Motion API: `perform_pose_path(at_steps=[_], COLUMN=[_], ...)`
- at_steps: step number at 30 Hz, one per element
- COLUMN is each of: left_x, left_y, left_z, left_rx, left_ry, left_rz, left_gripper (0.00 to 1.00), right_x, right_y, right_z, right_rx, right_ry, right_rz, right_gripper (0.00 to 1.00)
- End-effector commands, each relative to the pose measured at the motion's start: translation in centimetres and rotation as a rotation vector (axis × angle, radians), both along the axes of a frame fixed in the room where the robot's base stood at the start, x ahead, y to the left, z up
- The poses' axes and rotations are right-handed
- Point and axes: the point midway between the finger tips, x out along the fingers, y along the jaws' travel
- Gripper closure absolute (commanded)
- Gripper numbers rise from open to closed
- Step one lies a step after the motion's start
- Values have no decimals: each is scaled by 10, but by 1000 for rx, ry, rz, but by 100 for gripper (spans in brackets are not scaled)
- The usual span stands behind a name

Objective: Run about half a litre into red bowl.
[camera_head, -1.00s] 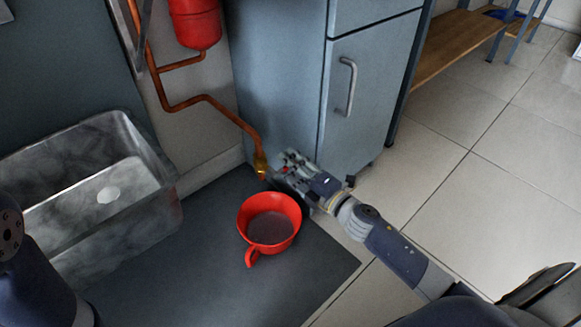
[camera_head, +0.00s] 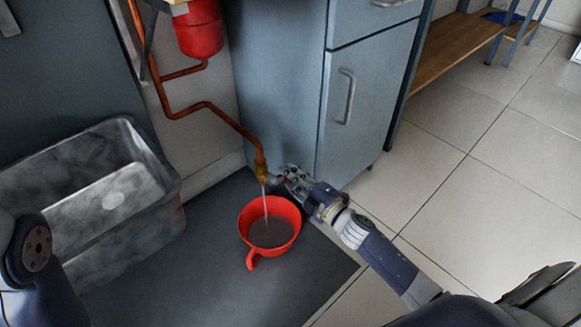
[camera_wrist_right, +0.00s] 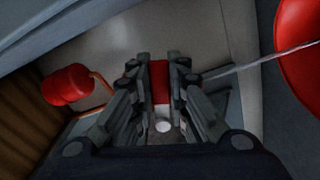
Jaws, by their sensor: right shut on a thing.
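The red bowl (camera_head: 270,228), with a side handle, stands upright on the dark mat below a brass tap (camera_head: 262,172) at the end of a copper pipe. Some greyish water (camera_head: 268,234) covers its bottom. A thin stream (camera_head: 266,207) falls from the tap into it. My right gripper (camera_head: 281,182) is at the tap, just behind the bowl. In the right wrist view it (camera_wrist_right: 160,68) is shut on a red tap handle (camera_wrist_right: 159,82); the stream and part of the bowl (camera_wrist_right: 302,45) show at the right. My left gripper is out of view.
A grey metal sink (camera_head: 150,160) stands at the left. A blue-grey cabinet (camera_head: 365,100) is right behind my right gripper. A red tank (camera_head: 199,30) hangs above the copper pipe (camera_head: 205,105). The dark mat (camera_head: 200,285) is clear in front of the bowl.

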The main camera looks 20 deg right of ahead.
Motion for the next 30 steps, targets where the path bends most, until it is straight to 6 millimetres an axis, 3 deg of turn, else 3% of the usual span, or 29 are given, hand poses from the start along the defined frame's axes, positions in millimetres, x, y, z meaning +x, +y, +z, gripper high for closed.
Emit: perform_pose_path(at_steps=[6,16,17,18,20,30], left_x=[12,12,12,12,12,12], left_y=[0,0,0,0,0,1], left_z=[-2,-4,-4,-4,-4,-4], left_rx=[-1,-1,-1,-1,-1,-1], left_ry=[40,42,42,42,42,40], left_rz=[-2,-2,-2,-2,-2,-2], left_gripper=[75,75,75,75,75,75], right_x=[-1,-1,-1,-1,-1,-2], right_y=[4,4,4,4,4,3], right_z=[-5,-8,-8,-8,-8,-7], right_rx=[130,142,142,142,141,140], right_ry=[48,51,51,51,51,51], right_rz=[1,1,1,2,1,0], right_gripper=[100,100,83,74,64,64])
